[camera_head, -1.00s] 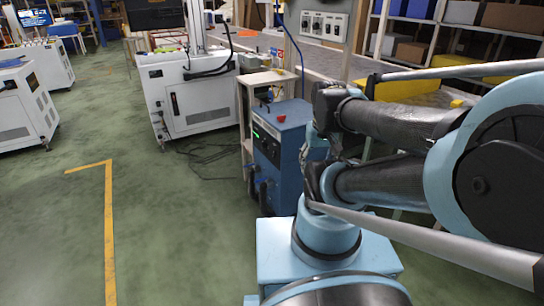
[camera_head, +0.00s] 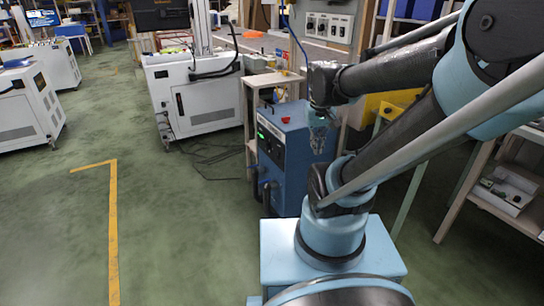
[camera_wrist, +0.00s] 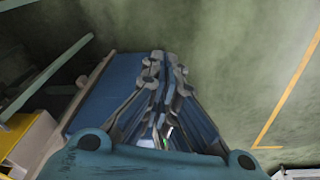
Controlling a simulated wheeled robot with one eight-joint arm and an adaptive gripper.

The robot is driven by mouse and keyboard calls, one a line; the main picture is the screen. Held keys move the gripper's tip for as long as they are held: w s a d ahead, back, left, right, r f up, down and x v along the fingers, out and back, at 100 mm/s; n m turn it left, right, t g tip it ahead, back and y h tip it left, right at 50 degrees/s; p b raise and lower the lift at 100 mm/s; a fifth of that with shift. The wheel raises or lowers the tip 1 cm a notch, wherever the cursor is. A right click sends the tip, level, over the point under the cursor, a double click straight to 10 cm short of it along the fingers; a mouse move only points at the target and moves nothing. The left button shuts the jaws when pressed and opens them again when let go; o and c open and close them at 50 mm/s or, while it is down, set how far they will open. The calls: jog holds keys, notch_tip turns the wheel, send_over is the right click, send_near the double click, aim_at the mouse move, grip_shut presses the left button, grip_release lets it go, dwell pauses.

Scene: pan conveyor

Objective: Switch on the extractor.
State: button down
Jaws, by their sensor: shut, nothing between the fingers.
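A blue cabinet (camera_head: 290,165) with a green-lit display (camera_head: 270,131) on its dark front panel looks like the extractor. The red button does not show in the wrist view, and no switch can be made out.
A wooden stand (camera_head: 250,90) is beside the cabinet, with a white machine (camera_head: 195,100) to its left. Dark hoses (camera_head: 262,185) hang at the cabinet's front. A wooden shelf (camera_head: 490,200) stands at right.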

jog(key=w+a+f+n+h, duration=0.1)
jog(key=w+a, duration=0.3)
jog(key=w, duration=0.6)
jog(key=w+a+n, duration=0.1)
jog(key=w+a, duration=0.2)
jog(key=w, duration=0.7)
jog(key=w+a+f+n+h, duration=0.1)
jog(key=w+a+f+n, duration=0.1)
jog(key=w+a+f, duration=1)
jog(key=shift+w+a+f+h, duration=0.35)
jog(key=shift+w+f, duration=0.65)
jog(key=shift+f, duration=1.05)
